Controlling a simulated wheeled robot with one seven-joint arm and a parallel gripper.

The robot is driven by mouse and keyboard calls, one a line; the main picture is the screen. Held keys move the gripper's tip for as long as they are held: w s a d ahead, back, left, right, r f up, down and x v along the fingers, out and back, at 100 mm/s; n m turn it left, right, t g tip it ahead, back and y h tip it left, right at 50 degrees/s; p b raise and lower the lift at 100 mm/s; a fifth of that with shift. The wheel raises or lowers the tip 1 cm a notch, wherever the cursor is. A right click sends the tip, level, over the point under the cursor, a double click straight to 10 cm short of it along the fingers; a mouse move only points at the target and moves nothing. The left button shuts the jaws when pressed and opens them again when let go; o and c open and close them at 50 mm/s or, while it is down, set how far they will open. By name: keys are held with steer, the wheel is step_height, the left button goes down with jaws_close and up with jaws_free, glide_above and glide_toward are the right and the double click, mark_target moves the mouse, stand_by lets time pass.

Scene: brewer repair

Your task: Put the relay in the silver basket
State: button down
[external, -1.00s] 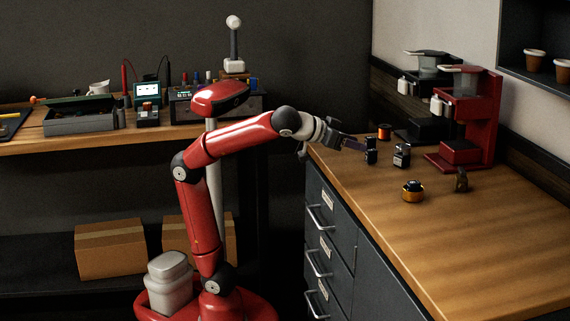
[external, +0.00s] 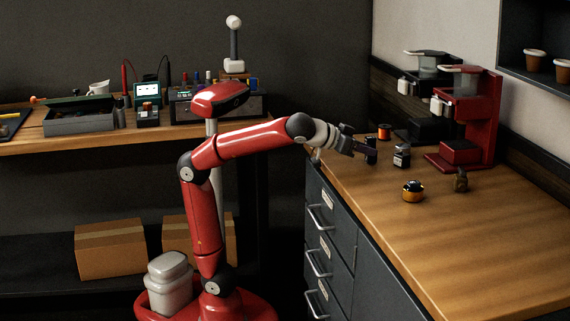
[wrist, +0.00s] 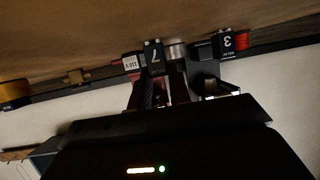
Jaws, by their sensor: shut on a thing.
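In the wrist view my gripper (wrist: 163,75) is shut on a dark blue block marked 7 (wrist: 154,52), which appears to be a relay. A similar block marked 3 (wrist: 224,42) is beside it to the right. A dark block shows at the fingertips in the external view (external: 371,150); whether it touches the counter is unclear. A silver cylinder (wrist: 176,52) is partly hidden behind the held block. I cannot identify a silver basket in either view.
A red brewer (external: 478,120) stands behind. The counter's front half is clear.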

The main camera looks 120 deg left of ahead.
step_height(320, 180, up, 20)
steer(key=p, duration=0.8)
steer(key=w+a+f+m, duration=0.1)
steer(key=w+a+f, duration=0.4)
steer(key=a+f, duration=0.45)
steer(key=shift+t+h, duration=0.3)
steer(key=shift+t, duration=0.2)
steer(key=f+b, duration=0.2)
steer(key=a+f+b, duration=0.1)
steer(key=f+b, duration=0.1)
steer(key=b, duration=0.1)
steer(key=f+b, duration=0.3)
steer(key=shift+w+a+f, duration=0.1)
steer(key=shift+w+a, duration=0.1)
steer(key=shift+a, duration=0.2)
steer(key=c, duration=1.2)
jaws_free()
steer(key=shift+c, duration=0.2)
